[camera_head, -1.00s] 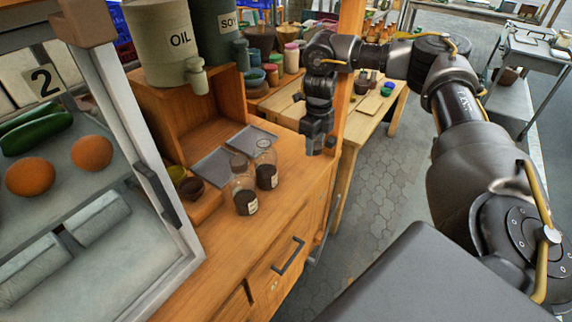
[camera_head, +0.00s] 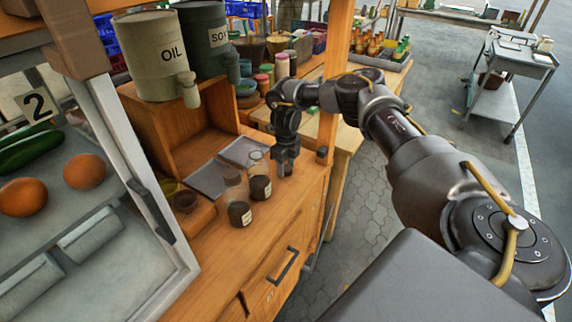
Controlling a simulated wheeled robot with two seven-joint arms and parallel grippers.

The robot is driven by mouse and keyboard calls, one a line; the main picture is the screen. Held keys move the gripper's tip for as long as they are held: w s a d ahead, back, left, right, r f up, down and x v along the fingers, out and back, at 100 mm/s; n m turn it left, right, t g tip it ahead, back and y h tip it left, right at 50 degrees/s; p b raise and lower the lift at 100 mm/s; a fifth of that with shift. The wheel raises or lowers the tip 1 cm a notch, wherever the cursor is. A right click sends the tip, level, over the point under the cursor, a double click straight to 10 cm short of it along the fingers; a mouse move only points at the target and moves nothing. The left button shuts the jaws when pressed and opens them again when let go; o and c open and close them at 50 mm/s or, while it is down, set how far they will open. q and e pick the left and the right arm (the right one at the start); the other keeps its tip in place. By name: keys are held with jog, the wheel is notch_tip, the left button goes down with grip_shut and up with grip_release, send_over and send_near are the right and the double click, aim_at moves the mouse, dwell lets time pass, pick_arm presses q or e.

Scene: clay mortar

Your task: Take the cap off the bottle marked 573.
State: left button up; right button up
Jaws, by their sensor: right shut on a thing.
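Two small clear glass bottles with dark contents stand side by side on the wooden counter: a left bottle (camera_head: 239,212) and a right bottle (camera_head: 260,186). Each has a pale label, too small to read, so I cannot tell which is marked 573. The right bottle's neck looks clear, with no dark cap on it. The left bottle has a brownish top. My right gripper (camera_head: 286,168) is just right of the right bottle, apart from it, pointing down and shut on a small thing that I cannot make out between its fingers. My left gripper is not in view.
Flat grey trays (camera_head: 207,180) lie behind the bottles. An OIL canister (camera_head: 152,60) and a SOY canister (camera_head: 207,40) stand on the wooden shelf. A glass-fronted case (camera_head: 150,215) borders the left. The counter's front is bare.

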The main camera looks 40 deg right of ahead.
jog(key=shift+f, duration=0.1)
jog(key=shift+f, duration=0.1)
jog(key=shift+f, duration=0.15)
jog(key=o, duration=1.1)
